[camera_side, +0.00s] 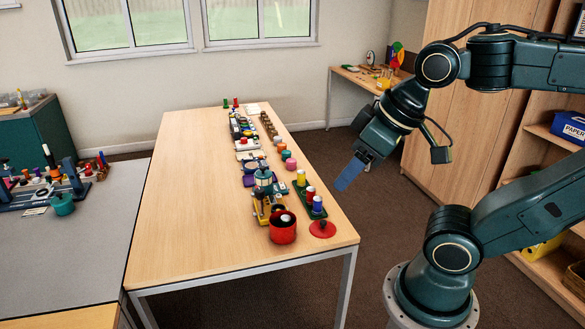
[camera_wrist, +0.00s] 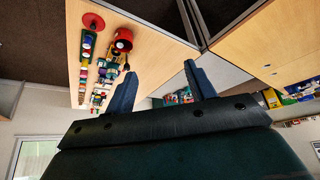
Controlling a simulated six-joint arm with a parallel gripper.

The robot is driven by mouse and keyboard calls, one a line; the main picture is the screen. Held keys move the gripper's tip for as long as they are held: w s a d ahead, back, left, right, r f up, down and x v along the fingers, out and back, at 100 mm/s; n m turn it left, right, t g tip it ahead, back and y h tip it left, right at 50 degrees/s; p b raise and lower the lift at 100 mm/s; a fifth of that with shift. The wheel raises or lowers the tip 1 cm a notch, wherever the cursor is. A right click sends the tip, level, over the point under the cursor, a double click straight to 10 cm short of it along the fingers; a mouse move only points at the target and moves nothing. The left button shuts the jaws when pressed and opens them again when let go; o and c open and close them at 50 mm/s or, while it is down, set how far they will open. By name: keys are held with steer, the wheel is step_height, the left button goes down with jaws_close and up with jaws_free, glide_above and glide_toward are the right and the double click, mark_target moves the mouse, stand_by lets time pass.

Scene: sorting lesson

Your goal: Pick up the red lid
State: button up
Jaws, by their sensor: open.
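The red lid (camera_side: 318,231) lies flat near the front right corner of the wooden table (camera_side: 185,215), with a dark knob on top. In the wrist view the lid (camera_wrist: 93,21) is at the upper left. A red pot (camera_side: 282,236) stands just left of the lid in the side view and also shows in the wrist view (camera_wrist: 121,44). My gripper (camera_side: 346,182) is above and beyond the table's right edge, apart from the lid. Its two blue fingers are spread and empty in the wrist view (camera_wrist: 160,84).
A green tray with coloured pegs (camera_side: 317,212) lies close behind the lid. Several more toys stand in a row toward the back of the table. The table's left part is clear. A grey table (camera_side: 75,245) stands at left, wooden shelves (camera_side: 545,145) at right.

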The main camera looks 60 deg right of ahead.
stand_by(0.3)
steer(key=o, duration=0.7)
steer(key=n+g, duration=0.6)
steer(key=n, duration=1.2)
glide_above(324, 221)
step_height(324, 221, down, 24)
steer(key=shift+w+f, duration=0.1)
steer(key=shift+f, duration=4.35)
